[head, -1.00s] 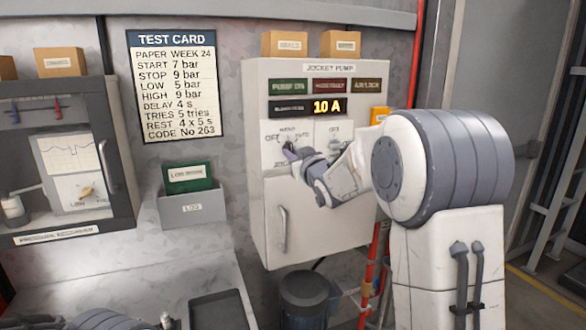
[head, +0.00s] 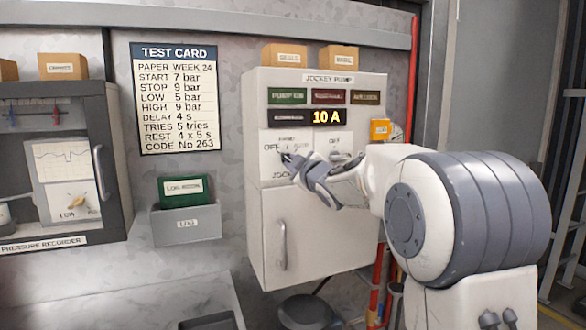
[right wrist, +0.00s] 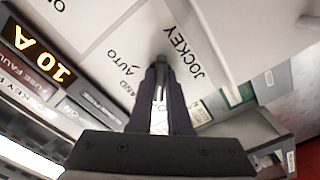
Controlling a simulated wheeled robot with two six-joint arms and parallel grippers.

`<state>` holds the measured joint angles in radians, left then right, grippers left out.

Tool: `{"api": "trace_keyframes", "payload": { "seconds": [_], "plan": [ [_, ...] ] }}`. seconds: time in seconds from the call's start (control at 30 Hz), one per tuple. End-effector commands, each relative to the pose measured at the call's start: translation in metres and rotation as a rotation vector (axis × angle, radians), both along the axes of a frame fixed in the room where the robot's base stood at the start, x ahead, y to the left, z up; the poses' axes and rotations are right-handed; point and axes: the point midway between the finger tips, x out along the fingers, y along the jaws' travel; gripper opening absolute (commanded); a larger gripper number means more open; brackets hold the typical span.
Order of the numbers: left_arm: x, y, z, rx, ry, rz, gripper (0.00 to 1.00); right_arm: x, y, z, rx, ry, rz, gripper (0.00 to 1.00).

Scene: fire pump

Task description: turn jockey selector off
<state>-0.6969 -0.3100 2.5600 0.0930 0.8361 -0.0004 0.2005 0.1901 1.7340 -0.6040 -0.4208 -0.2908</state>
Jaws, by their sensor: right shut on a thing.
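The jockey selector (right wrist: 159,78) is a small dark knob on the white jockey pump panel (head: 258,180). In the right wrist view it sits between my fingertips. AUTO and HAND show beside it there, and JOCKEY on the other side. In the head view OFF shows left of the knob. My right gripper (head: 286,158) is shut on the selector; it also shows in the right wrist view (right wrist: 160,85). I cannot tell which mark the knob points to, as my fingers cover it. My left gripper is not in view.
A second selector (head: 335,154) is right of my gripper, close to my wrist. The display (head: 326,117) above reads 10 A. A door handle (head: 282,245) is below. The pressure recorder (head: 112,150) and a grey bin (head: 186,225) stand left. A red pipe (head: 412,75) runs right.

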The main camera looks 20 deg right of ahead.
Motion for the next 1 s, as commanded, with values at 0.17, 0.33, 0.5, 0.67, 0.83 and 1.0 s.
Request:
{"api": "trace_keyframes", "payload": {
  "seconds": [0.17, 0.33, 0.5, 0.67, 0.83, 1.0],
  "plan": [
    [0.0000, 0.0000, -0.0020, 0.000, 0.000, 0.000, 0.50, 0.0000, 0.0004, 0.0013, -0.019, -0.004, 0.001, 0.00],
    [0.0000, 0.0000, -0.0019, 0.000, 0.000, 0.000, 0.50, 0.0000, 0.0005, 0.0015, -0.022, -0.003, 0.002, 0.00],
    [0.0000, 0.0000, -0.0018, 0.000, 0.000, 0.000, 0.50, 0.0000, 0.0006, 0.0016, -0.021, -0.003, 0.002, 0.00],
    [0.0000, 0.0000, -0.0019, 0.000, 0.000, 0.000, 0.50, 0.0000, 0.0005, 0.0012, -0.020, -0.003, 0.002, 0.46],
    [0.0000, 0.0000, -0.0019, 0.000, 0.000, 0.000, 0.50, -0.0001, 0.0002, 0.0007, -0.020, -0.002, 0.000, 0.46],
    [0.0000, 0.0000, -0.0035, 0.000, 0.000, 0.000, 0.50, -0.0058, -0.0003, 0.0007, -0.021, -0.003, -0.001, 0.46]
  ]
}}
